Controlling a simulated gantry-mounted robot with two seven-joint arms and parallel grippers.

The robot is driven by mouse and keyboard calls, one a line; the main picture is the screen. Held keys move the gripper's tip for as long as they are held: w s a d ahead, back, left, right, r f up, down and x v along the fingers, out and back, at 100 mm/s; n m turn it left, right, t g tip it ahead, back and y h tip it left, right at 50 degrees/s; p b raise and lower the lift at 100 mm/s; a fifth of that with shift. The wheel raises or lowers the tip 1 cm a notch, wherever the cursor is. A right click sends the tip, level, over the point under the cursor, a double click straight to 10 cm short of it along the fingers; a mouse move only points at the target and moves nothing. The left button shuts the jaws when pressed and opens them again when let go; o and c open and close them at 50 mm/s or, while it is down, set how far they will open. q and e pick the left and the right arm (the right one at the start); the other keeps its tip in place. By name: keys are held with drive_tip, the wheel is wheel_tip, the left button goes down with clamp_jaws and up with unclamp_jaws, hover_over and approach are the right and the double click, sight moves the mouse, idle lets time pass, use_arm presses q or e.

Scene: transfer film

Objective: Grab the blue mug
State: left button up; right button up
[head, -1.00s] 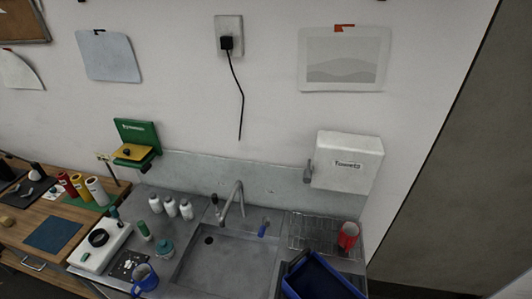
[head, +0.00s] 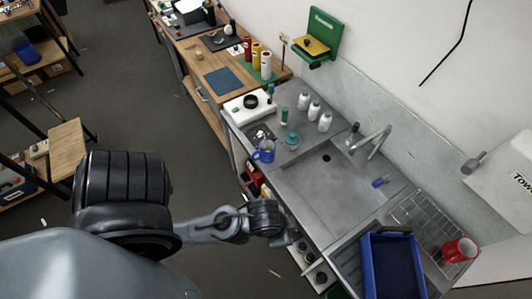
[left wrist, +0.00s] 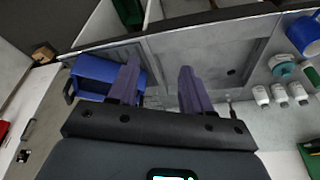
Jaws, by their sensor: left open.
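The blue mug (head: 264,151) stands on the front left part of the steel counter (head: 300,172), left of the sink. It also shows in the left wrist view (left wrist: 304,36), cut by the right edge. My left gripper (left wrist: 157,78) is open, with nothing between its two fingers. In the head view my left arm reaches in from the lower left and ends in front of the counter, apart from the mug; its fingers cannot be made out there. My right gripper does not show.
Near the mug are a teal jar (head: 291,141), a green bottle (head: 284,117) and a white device (head: 248,104). White bottles (head: 314,110) stand behind. A blue bin (head: 391,268) and a red mug (head: 460,250) lie beyond the sink (head: 335,190). A wooden bench (head: 222,55) adjoins the counter.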

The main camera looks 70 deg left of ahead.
use_arm(q)
drive_tip(key=o, duration=0.6)
drive_tip(key=shift+c, duration=0.2)
drive_tip(key=shift+f, duration=0.1)
